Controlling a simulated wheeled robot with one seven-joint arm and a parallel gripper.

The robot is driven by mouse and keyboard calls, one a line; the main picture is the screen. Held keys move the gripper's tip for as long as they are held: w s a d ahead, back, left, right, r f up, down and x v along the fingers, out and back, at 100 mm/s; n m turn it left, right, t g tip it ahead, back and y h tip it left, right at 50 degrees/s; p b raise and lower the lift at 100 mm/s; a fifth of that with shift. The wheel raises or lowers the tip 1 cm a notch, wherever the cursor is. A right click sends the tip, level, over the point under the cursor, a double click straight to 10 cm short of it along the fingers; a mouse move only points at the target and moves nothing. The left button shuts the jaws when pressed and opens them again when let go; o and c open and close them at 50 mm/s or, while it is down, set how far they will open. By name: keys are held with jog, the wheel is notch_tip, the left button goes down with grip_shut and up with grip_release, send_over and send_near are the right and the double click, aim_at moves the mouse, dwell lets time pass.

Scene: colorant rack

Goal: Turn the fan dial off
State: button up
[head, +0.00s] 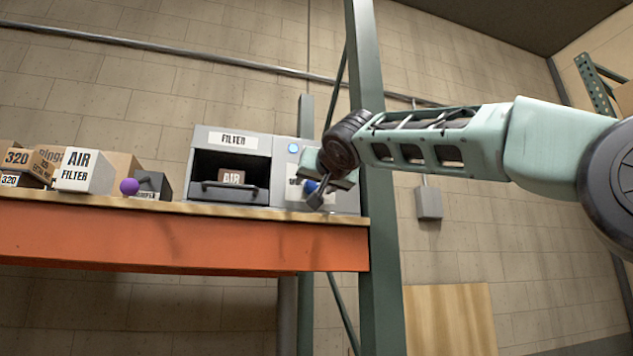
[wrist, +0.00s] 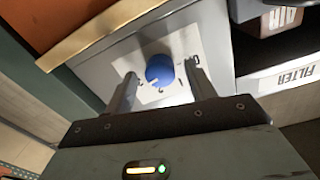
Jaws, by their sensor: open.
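The fan dial (wrist: 159,70) is a round blue knob on a white label plate on the grey filter unit (head: 279,168). In the wrist view a white pointer mark shows on the knob's lower left edge. In the head view the dial (head: 310,186) is partly hidden behind my gripper (head: 318,192). In the wrist view my gripper (wrist: 160,88) is open, with one finger on each side of the dial and space between each finger and the knob. I cannot tell whether the fingertips touch the panel.
The unit's open bay holds an AIR filter box (head: 231,176) behind a dark handle. A lit blue button (head: 293,148) is above the dial. Boxes (head: 86,172) and a purple ball (head: 129,186) stand left on the orange shelf (head: 180,240). A green upright post (head: 378,240) is close to my arm.

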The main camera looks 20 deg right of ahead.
jog(key=c, duration=1)
jog(key=shift+o, duration=0.2)
